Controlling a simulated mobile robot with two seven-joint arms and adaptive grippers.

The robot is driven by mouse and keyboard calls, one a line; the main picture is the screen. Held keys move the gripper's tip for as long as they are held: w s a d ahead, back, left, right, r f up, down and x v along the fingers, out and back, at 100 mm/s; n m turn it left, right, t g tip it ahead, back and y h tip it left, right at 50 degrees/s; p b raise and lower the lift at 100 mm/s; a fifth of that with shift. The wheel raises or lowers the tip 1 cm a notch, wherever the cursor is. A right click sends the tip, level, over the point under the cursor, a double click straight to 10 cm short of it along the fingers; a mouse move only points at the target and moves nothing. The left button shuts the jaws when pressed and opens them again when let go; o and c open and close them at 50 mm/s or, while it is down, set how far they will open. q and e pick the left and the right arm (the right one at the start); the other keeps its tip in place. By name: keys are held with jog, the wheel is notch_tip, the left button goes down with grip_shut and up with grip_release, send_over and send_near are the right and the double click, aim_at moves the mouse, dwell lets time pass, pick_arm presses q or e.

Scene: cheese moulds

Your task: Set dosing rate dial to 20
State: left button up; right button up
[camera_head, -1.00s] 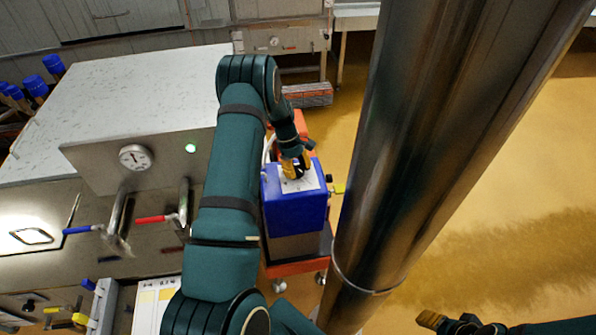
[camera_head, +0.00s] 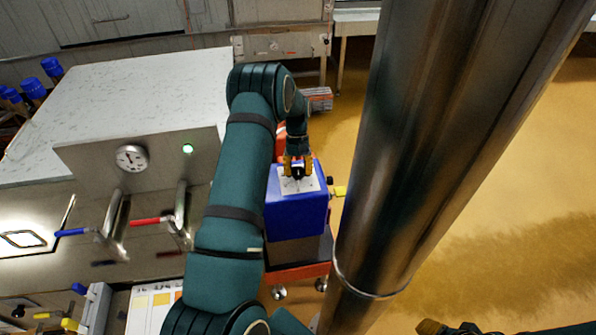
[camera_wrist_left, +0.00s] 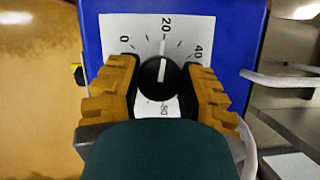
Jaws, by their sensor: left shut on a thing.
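The dosing rate dial (camera_wrist_left: 158,78) is a round black knob with a white pointer line, on a white scale plate (camera_wrist_left: 125,30). In the left wrist view the pointer is turned toward the 20 mark, with 0 to its left and 40 to its right. The dial (camera_head: 297,173) sits on top of a blue dosing unit (camera_head: 297,217). My left gripper (camera_wrist_left: 164,85) has its yellow fingers on both sides of the dial, shut on it; it also shows in the head view (camera_head: 298,168). My right gripper (camera_head: 432,326) is only partly in view at the bottom edge.
The unit rests on an orange wheeled cart (camera_head: 300,271). Open floor lies to the right.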

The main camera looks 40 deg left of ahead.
pick_arm(q)
jog(key=shift+s+d+f, duration=0.1)
jog(key=shift+d+f, duration=0.05)
dwell(0.3)
jog(key=o, duration=1.2)
jog(key=v, duration=1.2)
